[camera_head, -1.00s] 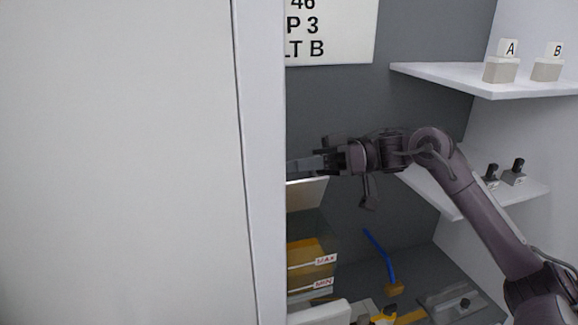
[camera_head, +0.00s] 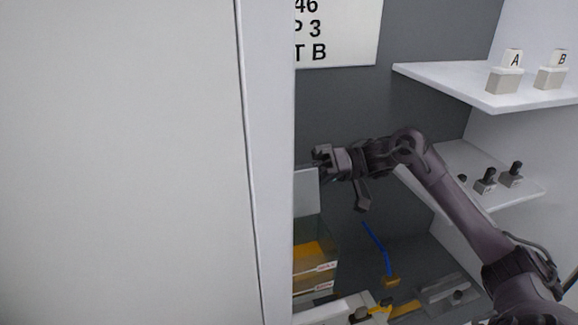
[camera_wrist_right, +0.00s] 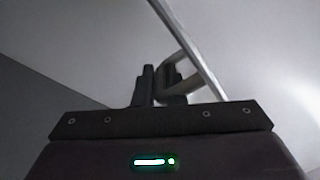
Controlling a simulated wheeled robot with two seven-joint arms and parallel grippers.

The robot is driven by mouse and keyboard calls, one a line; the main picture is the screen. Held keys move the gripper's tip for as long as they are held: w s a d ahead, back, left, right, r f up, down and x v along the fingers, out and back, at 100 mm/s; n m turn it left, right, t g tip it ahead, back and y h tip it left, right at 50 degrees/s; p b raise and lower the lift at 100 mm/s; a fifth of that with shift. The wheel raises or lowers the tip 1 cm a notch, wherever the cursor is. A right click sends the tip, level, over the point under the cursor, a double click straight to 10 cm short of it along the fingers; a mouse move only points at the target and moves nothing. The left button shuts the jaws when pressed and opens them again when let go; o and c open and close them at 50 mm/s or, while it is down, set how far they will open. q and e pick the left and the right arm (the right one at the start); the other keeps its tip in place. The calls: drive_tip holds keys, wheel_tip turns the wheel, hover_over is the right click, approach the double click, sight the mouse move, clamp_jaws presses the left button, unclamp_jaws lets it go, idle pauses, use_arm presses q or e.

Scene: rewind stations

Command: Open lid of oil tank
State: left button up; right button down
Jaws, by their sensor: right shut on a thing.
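The oil tank (camera_head: 316,252) is a see-through box with yellow oil and label strips, partly hidden behind the white panel at left. Its pale lid (camera_head: 306,192) stands raised, nearly upright, above the tank. My right gripper (camera_head: 318,163) is at the lid's upper edge. In the right wrist view the dark fingers (camera_wrist_right: 157,84) are shut on a grey loop handle (camera_wrist_right: 180,72) on the pale lid face (camera_wrist_right: 245,50). My left gripper is not in view.
A large white panel (camera_head: 120,160) fills the left side. White shelves at right hold blocks marked A (camera_head: 505,78) and B (camera_head: 552,75) and several dark knobs (camera_head: 486,182). A blue rod (camera_head: 377,248) stands on an orange block right of the tank.

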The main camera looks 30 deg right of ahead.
idle(0.3)
drive_tip(key=c, duration=1.5)
unclamp_jaws()
drive_tip(key=shift+d+f, duration=0.15)
drive_tip(key=shift+d, duration=0.15)
drive_tip(key=b+v, duration=0.4)
drive_tip(key=v, duration=0.3)
drive_tip(key=shift+s+d, duration=0.1)
drive_tip(key=shift+s, duration=0.05)
